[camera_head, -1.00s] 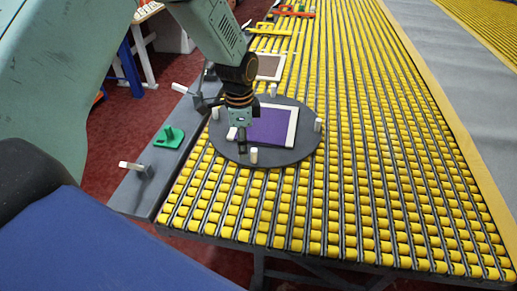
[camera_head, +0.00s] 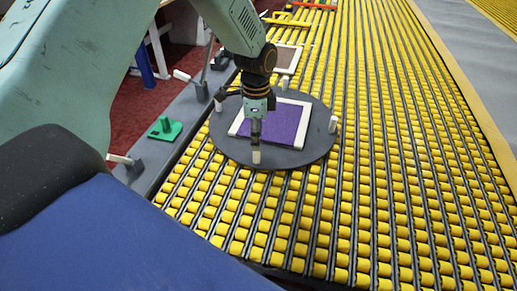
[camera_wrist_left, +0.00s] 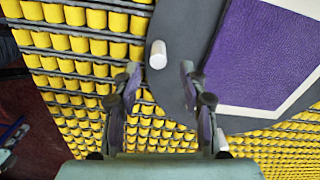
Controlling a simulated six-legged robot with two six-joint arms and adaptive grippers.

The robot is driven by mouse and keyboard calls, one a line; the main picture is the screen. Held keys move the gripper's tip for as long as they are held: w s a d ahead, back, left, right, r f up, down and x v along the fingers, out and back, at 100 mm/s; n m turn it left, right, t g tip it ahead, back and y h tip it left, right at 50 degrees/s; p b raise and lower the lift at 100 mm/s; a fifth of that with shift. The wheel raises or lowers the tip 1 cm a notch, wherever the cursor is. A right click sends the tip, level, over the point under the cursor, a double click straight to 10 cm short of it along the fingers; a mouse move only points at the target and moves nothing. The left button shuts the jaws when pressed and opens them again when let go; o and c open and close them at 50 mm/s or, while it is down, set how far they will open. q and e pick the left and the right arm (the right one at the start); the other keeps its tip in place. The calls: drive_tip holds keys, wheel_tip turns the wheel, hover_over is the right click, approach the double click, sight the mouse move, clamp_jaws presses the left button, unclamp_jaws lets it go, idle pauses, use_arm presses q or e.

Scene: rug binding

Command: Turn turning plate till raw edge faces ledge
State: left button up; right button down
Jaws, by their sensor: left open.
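The turning plate (camera_head: 322,150) is a dark round disc with short white pegs on its rim. A purple rug piece (camera_head: 283,122) with pale bands along several sides lies on it; its purple edge without a band appears to face the near rim. My left gripper (camera_head: 256,148) points down at the near rim by a white peg. In the left wrist view its open fingers (camera_wrist_left: 158,88) stand apart, with the white peg (camera_wrist_left: 158,54) just ahead of the gap between them. The ledge (camera_head: 188,125) is the grey strip left of the plate. My right gripper is not in view.
Yellow rollers (camera_head: 400,200) surround the plate, with free room to the right. A green piece (camera_head: 165,129) and a white-ended lever (camera_head: 120,158) stand on the ledge. A framed panel (camera_head: 287,58) lies behind the plate.

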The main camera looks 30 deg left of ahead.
use_arm(q)
drive_tip(key=f, duration=0.4)
drive_tip(key=shift+s+d, duration=0.15)
drive_tip(key=shift+d, duration=0.05)
drive_tip(key=shift+a+f, duration=0.15)
drive_tip(key=shift+f, duration=0.55)
drive_tip(key=shift+r, duration=0.1)
drive_tip(key=shift+c, duration=0.4)
drive_tip(key=shift+c, duration=0.7)
clamp_jaws()
